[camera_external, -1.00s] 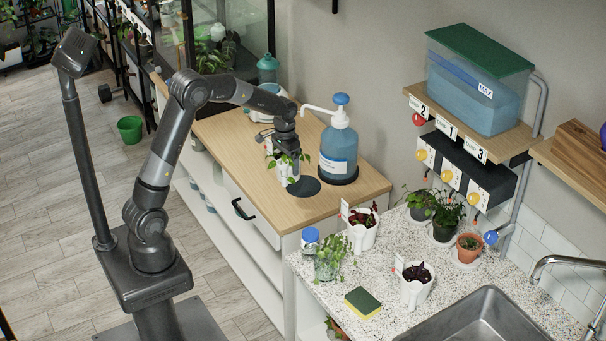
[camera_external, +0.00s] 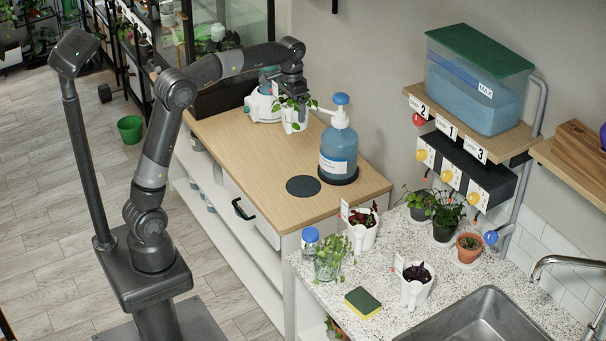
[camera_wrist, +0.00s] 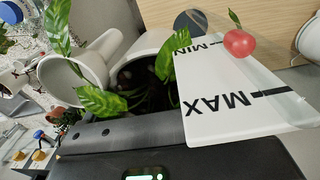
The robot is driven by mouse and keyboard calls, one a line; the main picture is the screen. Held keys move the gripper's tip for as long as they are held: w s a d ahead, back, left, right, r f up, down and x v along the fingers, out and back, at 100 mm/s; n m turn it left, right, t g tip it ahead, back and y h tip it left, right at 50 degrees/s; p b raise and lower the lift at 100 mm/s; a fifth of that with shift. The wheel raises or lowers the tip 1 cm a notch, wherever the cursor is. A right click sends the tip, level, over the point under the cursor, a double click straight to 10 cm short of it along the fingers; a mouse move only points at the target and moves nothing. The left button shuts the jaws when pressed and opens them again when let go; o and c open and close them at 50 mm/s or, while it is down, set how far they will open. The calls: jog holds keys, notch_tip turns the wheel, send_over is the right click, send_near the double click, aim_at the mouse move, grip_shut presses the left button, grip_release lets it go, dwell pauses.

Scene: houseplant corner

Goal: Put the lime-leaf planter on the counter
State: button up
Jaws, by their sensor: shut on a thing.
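The lime-leaf planter (camera_external: 292,124) is a white self-watering pot with bright green leaves. My gripper (camera_external: 291,95) is shut on it and holds it over the back part of the wooden cabinet top (camera_external: 250,160), seemingly raised. In the wrist view the planter (camera_wrist: 150,48) shows its soil, side spout, and a MIN/MAX gauge with a red float. My gripper's fingertips are hidden there. The speckled counter (camera_external: 375,268) is at the lower right, with free patches between its pots.
A blue pump bottle (camera_external: 338,150) stands just right of the planter. A bare dark disc (camera_external: 303,186) lies on the wood. The counter holds white planters (camera_external: 361,232) (camera_external: 414,286), a glass of sprigs (camera_external: 328,262), a sponge (camera_external: 362,302) and a sink (camera_external: 480,318).

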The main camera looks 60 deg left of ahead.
jog(key=w+d+m, duration=0.1)
jog(key=d+m, duration=0.8)
jog(key=d, duration=1.9)
jog(key=s+d+m, duration=0.3)
jog(key=s+d, duration=0.2)
jog(key=d, duration=0.4)
jog(key=s+d+m, duration=0.3)
jog(key=s+d, duration=0.1)
jog(key=d, duration=0.5)
jog(key=s+d+m, duration=0.3)
jog(key=s+d, duration=0.2)
jog(key=d, duration=0.4)
notch_tip(320, 180, down, 11)
jog(key=shift+y, duration=0.4)
jog(key=shift+w+a+f, duration=0.7)
jog(key=shift+w+f, duration=1.15)
jog(key=shift+w, duration=0.05)
jog(key=shift+w+a+f, duration=0.7)
jog(key=shift+w+f, duration=1.1)
jog(key=shift+w, duration=0.15)
jog(key=shift+w+a+f, duration=0.7)
jog(key=shift+w+f, duration=1.15)
jog(key=shift+w, duration=0.05)
